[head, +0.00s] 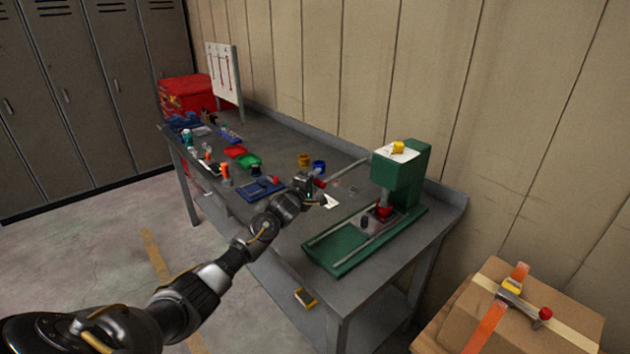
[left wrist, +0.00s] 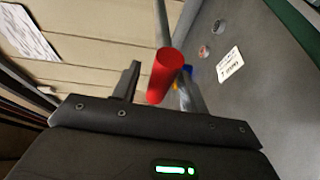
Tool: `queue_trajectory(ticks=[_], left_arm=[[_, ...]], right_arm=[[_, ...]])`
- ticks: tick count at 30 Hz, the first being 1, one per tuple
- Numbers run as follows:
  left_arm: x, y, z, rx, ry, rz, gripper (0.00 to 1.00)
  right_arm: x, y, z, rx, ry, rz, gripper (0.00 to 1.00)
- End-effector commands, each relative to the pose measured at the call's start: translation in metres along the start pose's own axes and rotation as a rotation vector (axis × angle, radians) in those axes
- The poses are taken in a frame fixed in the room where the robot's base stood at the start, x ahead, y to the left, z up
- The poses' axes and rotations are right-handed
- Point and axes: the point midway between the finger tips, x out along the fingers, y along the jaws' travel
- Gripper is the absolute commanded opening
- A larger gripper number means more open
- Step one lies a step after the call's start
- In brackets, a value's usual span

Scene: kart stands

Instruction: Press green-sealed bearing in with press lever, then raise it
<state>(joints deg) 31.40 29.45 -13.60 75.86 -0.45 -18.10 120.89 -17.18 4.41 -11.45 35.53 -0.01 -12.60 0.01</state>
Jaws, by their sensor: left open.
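The green press (head: 398,180) stands at the right end of the grey bench. Its grey lever (head: 345,171) reaches out to the left and ends in a red grip. My left gripper (head: 318,188) is open at that red end. In the left wrist view the red grip (left wrist: 165,75) shows between the open fingers (left wrist: 160,88); I cannot tell whether they touch it. A red part (head: 384,211) sits below the press head, and a small dark cylinder (head: 364,221) stands beside it on the press base. I cannot make out a green-sealed bearing. My right gripper is out of view.
Yellow (head: 304,160) and blue (head: 319,167) round parts, a blue tray (head: 262,189), red and green dishes and several bottles stand on the bench (head: 290,235). A white label (head: 330,201) lies near the gripper. A cardboard box (head: 545,320) is at the lower right.

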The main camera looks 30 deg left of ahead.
Motion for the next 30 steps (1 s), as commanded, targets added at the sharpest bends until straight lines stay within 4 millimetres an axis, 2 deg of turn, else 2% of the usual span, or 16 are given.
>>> queue_trajectory(ticks=[8,18,26,30], left_arm=[[0.001,0.000,0.000,0.000,0.000,0.000,0.43],[0.001,0.000,0.000,0.000,0.000,0.000,0.00],[0.002,0.002,0.000,0.001,0.000,-0.003,0.00],[0.012,0.012,0.002,0.009,-0.002,-0.026,0.00]], right_arm=[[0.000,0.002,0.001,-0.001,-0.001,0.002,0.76],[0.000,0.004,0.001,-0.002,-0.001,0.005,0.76],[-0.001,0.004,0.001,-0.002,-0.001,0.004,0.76],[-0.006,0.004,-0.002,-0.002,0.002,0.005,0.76]])
